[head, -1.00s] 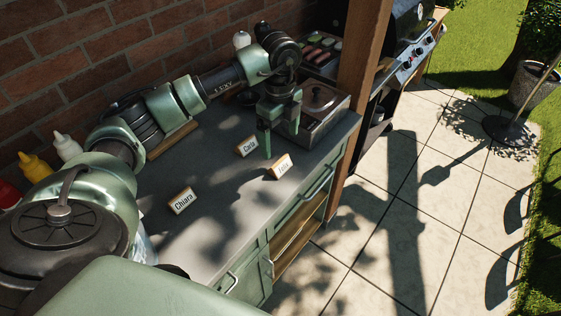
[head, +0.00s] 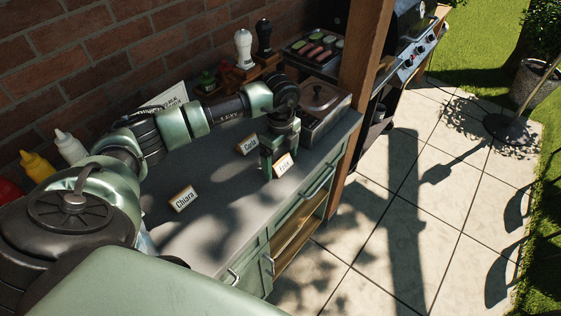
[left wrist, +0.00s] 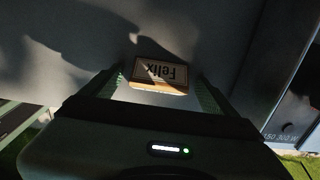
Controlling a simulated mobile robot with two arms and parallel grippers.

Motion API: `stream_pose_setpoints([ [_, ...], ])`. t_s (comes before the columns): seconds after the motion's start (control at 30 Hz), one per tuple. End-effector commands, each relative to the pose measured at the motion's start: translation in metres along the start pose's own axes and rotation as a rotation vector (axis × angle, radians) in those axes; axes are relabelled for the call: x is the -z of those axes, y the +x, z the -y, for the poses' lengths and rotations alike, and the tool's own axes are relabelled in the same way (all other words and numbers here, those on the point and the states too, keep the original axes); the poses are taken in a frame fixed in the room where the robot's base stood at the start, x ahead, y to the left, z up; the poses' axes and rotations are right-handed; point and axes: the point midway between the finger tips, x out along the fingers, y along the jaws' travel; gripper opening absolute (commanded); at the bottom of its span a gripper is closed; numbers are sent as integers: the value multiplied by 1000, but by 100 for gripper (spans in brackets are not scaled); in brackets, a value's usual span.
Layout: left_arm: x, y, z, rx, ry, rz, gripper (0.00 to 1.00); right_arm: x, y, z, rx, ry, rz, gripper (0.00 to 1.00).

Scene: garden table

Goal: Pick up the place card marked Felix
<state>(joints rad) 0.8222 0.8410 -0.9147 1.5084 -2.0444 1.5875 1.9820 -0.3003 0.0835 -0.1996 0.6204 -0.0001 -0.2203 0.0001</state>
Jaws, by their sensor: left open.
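The place card marked Felix (left wrist: 160,73) is a small white card on a wooden block. It lies ahead of my left gripper's jaws in the left wrist view, its text upside down there. In the head view the same card (head: 283,165) stands near the counter's front edge, its lettering too small to read surely. My left gripper (head: 277,172) is open, with its fingers down around or just beside this card; the wrist view shows one finger to each side (left wrist: 160,93). I cannot tell if they touch it. My right gripper is not in view.
A card marked Carla (head: 248,145) stands close behind the left gripper. A card marked Chiara (head: 183,198) stands further left on the grey counter (head: 225,215). A lidded metal pan (head: 322,105) is to the right. Sauce bottles (head: 70,147) stand by the wall.

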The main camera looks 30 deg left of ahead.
Motion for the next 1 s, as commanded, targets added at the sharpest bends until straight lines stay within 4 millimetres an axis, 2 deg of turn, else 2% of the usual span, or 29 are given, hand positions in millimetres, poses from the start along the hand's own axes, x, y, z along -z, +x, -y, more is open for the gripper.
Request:
stream_pose_setpoints([
  [0.1, 0, 0, 0, 0, 0, 0, 89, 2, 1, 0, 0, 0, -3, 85],
  [0.13, 0, 0, 0, 0, 0, 0, 86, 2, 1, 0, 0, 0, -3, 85],
  [0.3, 0, 0, 0, 0, 0, 0, 39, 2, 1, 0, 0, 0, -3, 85],
  [0.37, 0, 0, 0, 0, 0, 0, 24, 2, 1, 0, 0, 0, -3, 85],
  [0.77, 0, -8, 1, 2, -1, 0, 24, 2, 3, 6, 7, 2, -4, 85],
  [0.87, 0, -18, 1, 4, 0, -1, 24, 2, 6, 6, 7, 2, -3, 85],
  [1.0, 0, -45, 2, 7, 1, -1, 24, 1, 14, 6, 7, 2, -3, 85],
])
